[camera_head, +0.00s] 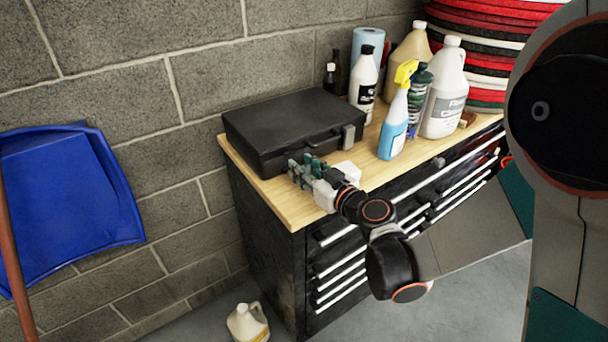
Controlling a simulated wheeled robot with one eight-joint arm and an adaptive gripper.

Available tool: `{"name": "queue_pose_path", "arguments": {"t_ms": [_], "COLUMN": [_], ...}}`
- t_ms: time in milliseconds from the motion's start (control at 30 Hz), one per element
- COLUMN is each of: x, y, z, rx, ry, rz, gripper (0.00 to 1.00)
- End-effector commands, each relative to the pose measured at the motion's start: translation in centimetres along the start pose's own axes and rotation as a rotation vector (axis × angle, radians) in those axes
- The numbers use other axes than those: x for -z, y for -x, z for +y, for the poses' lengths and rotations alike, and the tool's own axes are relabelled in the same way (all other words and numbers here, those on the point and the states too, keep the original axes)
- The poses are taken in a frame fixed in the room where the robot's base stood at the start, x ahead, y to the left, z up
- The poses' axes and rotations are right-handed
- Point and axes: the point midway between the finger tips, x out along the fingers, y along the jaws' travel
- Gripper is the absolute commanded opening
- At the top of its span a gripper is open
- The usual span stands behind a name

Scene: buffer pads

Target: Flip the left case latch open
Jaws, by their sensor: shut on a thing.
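A closed black case (290,115) lies flat on the wooden top of a tool cabinet, its handle on the front face. The right case latch (348,136) is a grey piece at the front right and looks closed. My gripper (298,164) is at the case's front left, where the left latch would sit. Its fingers are shut on the left latch, which they hide, so I cannot tell the latch's angle. The lid is down.
A blue spray bottle (393,125), a black and white bottle (364,84) and a large white jug (445,90) stand right of the case. A blue paper roll (367,50) is behind. Bare wooden top (375,168) shows in front.

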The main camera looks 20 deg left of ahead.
Motion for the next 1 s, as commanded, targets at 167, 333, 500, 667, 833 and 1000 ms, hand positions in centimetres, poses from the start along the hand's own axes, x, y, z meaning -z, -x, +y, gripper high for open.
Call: {"name": "queue_pose_path", "arguments": {"t_ms": [167, 333, 500, 667, 833, 1000], "x": [-0.2, -0.1, -0.1, -0.1, -0.1, -0.1], "y": [0.1, 0.1, 0.1, 0.1, 0.2, 1.5], "z": [0.0, 0.0, 0.0, 0.0, 0.0, 0.1], "rx": [0.0, 0.0, -0.001, -0.001, -0.001, -0.003], "ry": [0.001, 0.002, 0.001, 0.001, 0.001, 0.0], "rz": [0.019, 0.019, 0.019, 0.019, 0.019, 0.018], "gripper": [0.04, 0.04, 0.48, 0.48, 0.48, 0.48]}}
